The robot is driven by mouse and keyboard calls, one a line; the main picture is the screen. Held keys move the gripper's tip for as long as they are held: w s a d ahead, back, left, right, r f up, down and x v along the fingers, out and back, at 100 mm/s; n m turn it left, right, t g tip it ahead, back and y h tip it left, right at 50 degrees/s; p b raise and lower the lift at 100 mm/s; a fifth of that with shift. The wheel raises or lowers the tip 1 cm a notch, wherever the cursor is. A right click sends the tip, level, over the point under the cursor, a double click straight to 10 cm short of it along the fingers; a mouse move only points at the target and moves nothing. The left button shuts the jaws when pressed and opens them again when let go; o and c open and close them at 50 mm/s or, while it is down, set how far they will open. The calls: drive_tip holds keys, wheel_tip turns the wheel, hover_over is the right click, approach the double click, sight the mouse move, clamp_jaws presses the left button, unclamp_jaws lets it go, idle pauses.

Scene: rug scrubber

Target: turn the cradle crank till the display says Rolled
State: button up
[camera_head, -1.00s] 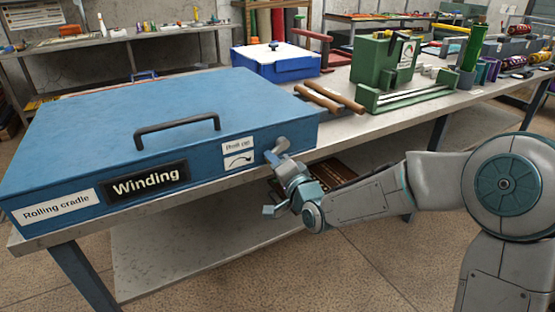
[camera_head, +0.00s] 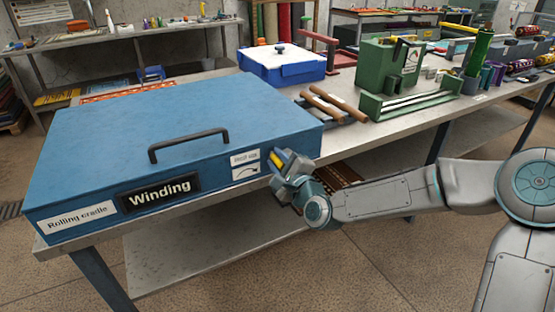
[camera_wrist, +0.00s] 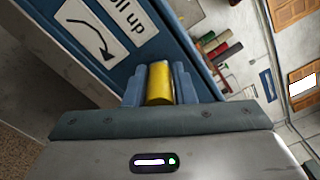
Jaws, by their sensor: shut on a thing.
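The rolling cradle (camera_head: 170,130) is a large blue box on the workbench, with a dark handle on its sloping lid. Its front display (camera_head: 160,192) reads "Winding". A white label with a curved arrow (camera_head: 245,164) is at the right end of the front face; in the wrist view the label (camera_wrist: 105,30) shows "ll up". My gripper (camera_head: 277,160) is at the front right corner of the box, beside that label. Its fingers are shut on the yellow crank grip (camera_wrist: 160,82), which shows between them in the wrist view. The rest of the crank is hidden.
A blue-and-white box (camera_head: 282,64), brown rods (camera_head: 335,104) and a green machine (camera_head: 390,75) stand to the right on the bench (camera_head: 440,118). A lower shelf runs beneath. Open floor lies in front.

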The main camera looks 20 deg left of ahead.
drive_tip(key=m, duration=0.1)
drive_tip(key=r+m+p, duration=0.1)
drive_tip(key=m, duration=0.2)
drive_tip(key=shift+w+d+r+m, duration=0.25)
drive_tip(key=shift+w+d+m, duration=0.05)
drive_tip(key=shift+w+d, duration=0.1)
drive_tip(key=shift+w+d+r+m+p, duration=0.1)
drive_tip(key=shift+w+d+r+m, duration=0.1)
drive_tip(key=shift+m, duration=0.5)
drive_tip(key=shift+w+d+r+m+p, duration=0.1)
drive_tip(key=shift+w+r+m+p, duration=0.05)
drive_tip(key=shift+m, duration=0.55)
drive_tip(key=shift+w+d+r+m+p, duration=0.1)
drive_tip(key=shift+w+d+r+m, duration=0.1)
drive_tip(key=shift+m, duration=0.5)
drive_tip(key=o, duration=0.9)
drive_tip(key=shift+r, duration=0.1)
drive_tip(key=v, duration=1.3)
drive_tip(key=shift+s+d, duration=0.25)
drive_tip(key=shift+s, duration=0.05)
